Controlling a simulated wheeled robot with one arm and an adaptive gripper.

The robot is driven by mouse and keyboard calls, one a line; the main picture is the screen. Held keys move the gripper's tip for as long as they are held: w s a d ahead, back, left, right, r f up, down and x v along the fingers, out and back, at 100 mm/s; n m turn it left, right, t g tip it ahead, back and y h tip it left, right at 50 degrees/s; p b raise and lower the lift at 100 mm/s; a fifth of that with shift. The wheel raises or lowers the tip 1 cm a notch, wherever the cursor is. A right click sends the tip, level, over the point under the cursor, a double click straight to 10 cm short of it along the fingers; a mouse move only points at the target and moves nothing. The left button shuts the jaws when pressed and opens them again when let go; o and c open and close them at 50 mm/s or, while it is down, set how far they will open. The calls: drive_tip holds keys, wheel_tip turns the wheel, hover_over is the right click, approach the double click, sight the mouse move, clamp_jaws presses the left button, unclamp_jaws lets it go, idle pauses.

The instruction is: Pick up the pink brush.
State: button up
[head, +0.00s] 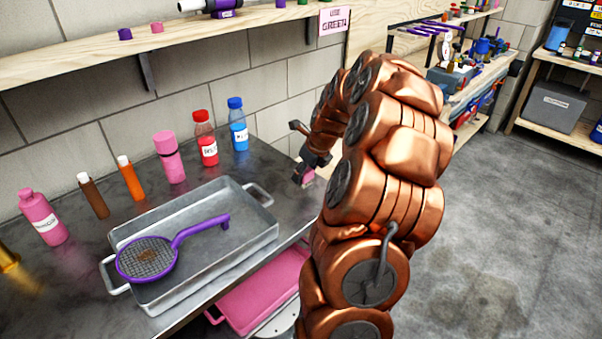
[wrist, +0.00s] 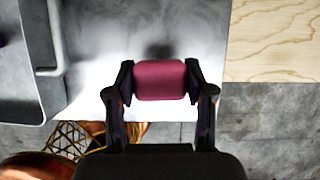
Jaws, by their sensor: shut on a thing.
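The pink brush (wrist: 160,82) shows in the wrist view as a dark pink, rounded block between the two fingertips of my gripper (wrist: 154,88). The gripper is shut on it, one finger at each end. In the head view my gripper (head: 304,164) is at the right end of the metal counter, beyond the tray. A small bit of the pink brush (head: 308,175) shows beside its fingers; the rest is hidden by the gripper and arm. I cannot tell whether the brush touches the counter or is just above it.
A metal tray (head: 255,238) holding a purple strainer (head: 190,232) lies left of my gripper. Several bottles, including a red one (head: 206,140) and a blue one (head: 238,125), stand along the wall. A wooden shelf (head: 190,38) runs above. Open floor (head: 490,240) lies right.

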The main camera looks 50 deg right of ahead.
drive_tip(key=s+a+r+b, duration=0.1)
drive_tip(key=s+a+b, duration=0.1)
drive_tip(key=s, duration=1.1)
drive_tip(key=shift+s+a, duration=0.15)
drive_tip(key=shift+a, duration=0.5)
drive_tip(key=shift+r, duration=0.1)
drive_tip(key=o, duration=0.6)
drive_tip(key=shift+c, duration=0.2)
drive_tip(key=c, duration=0.4)
drive_tip(key=shift+c, duration=0.2)
